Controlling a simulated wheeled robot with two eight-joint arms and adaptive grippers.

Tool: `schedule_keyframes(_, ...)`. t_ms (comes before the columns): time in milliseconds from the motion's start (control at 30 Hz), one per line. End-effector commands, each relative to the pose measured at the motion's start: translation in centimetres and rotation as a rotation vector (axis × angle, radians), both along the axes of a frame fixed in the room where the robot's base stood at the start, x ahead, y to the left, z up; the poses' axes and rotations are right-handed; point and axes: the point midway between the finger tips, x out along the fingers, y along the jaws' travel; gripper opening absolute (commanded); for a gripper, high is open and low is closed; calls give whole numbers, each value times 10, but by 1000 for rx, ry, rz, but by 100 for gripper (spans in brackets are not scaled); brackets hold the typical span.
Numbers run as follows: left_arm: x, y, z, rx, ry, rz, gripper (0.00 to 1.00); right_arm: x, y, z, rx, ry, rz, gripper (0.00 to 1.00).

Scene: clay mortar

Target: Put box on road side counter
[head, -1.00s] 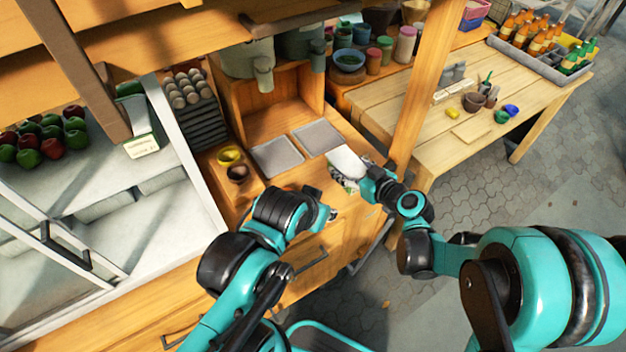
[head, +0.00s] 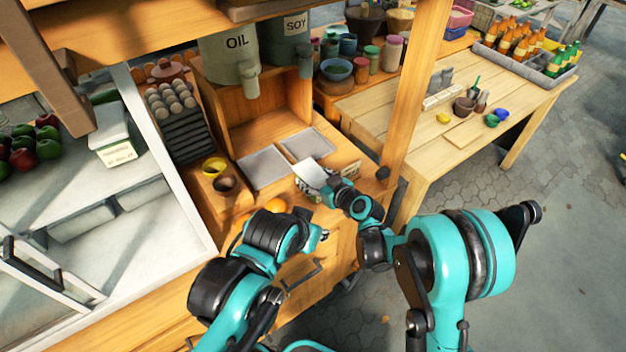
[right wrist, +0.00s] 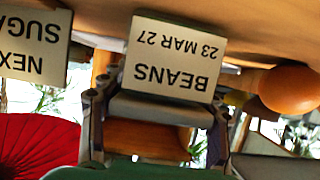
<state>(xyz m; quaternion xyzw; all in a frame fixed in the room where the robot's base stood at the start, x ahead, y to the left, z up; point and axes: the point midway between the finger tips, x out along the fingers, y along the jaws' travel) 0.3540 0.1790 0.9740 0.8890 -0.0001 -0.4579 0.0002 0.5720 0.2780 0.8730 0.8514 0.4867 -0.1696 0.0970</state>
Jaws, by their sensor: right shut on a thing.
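A pale box (head: 311,174) is in my right gripper (head: 332,188), just in front of the metal trays over the wooden counter (head: 347,155). In the right wrist view the box (right wrist: 176,58) shows an upside-down label reading "BEANS 23 MAR 27", between the two fingers. My right gripper is shut on it. I cannot tell whether the box touches the counter. My left gripper (head: 322,235) is near the counter's front edge, apart from the box. Its fingers are too small to read, and the left arm hides part of the counter.
Two metal trays (head: 264,167) lie behind the box. A yellow bowl (head: 214,167) and dark bowl (head: 225,184) stand left. An orange round thing (head: 276,205) is near the left arm. A lettered card (right wrist: 33,45) shows beside the box. A wooden post (head: 415,95) rises right.

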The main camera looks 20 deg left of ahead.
Motion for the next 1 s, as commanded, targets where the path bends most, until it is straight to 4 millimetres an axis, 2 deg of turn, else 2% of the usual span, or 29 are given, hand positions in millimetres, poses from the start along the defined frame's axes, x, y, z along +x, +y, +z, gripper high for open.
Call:
schedule_keyframes(267,0,0,-3,0,0,0,33,0,0,-3,0,0,0,23)
schedule_keyframes(300,0,0,-3,0,0,0,33,0,0,-2,0,0,0,68)
schedule_keyframes(367,0,0,-2,0,0,0,33,0,0,-2,0,0,0,81)
schedule_keyframes(767,0,0,4,0,0,0,33,0,0,4,0,0,0,81)
schedule_keyframes(1000,0,0,15,0,0,0,33,-21,-38,22,1,1,-3,81)
